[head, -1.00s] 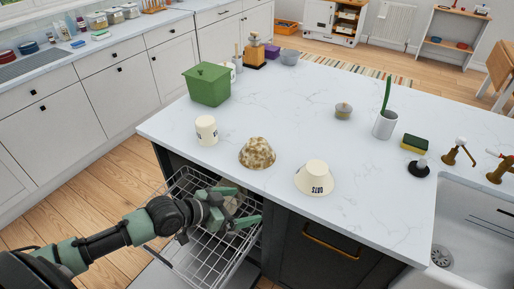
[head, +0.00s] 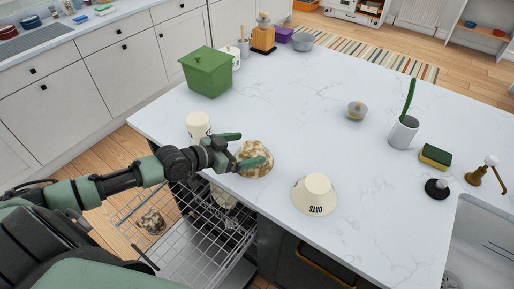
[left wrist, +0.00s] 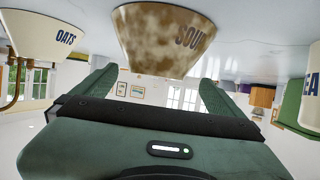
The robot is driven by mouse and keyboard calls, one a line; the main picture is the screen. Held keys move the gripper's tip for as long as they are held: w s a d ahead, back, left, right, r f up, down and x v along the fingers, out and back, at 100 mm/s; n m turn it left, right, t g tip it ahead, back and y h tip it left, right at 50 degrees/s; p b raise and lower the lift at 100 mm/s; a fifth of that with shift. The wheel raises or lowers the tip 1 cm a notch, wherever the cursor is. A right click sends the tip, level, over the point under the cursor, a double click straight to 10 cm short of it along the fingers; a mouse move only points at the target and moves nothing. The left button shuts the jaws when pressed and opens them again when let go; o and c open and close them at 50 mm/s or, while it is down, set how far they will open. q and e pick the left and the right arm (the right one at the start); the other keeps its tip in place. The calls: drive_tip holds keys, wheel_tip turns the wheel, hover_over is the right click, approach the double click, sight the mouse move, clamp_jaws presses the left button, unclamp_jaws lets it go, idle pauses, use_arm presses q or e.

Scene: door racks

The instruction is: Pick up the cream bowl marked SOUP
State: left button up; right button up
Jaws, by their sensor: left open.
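The SOUP bowl (head: 258,152) stands upside down on the counter near its front edge, cream with brown mottled stains. In the left wrist view the bowl (left wrist: 165,35) shows the letters "SOU"; the rest of the word is out of sight. My left gripper (head: 242,149) is open at the bowl's left side, one finger beyond it and one in front of its near side. In the left wrist view the fingers (left wrist: 155,92) are spread, with the bowl ahead between them. I cannot tell whether they touch it. My right gripper is not in view.
A cream OATS bowl (head: 315,195) sits upside down to the right. An open wire rack (head: 190,250) with mottled dishes lies below the counter edge.

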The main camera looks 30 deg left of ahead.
sight(260, 148)
use_arm(q)
drive_tip(key=shift+w+d, duration=0.25)
drive_tip(key=shift+w+d+f, duration=0.2)
drive_tip(key=shift+d, duration=0.05)
drive_tip(key=x, duration=0.4)
drive_tip(key=shift+s+a+f+p, duration=0.1)
drive_tip(key=shift+f+p, duration=0.15)
drive_tip(key=shift+p, duration=0.1)
drive_tip(key=shift+w+d+f, duration=0.25)
drive_tip(key=shift+w, duration=0.1)
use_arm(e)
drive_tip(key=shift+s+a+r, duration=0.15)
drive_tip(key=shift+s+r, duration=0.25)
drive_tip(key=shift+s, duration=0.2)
use_arm(q)
drive_tip(key=c, duration=1.4)
drive_tip(key=shift+r, duration=0.1)
drive_tip(key=c, duration=0.4)
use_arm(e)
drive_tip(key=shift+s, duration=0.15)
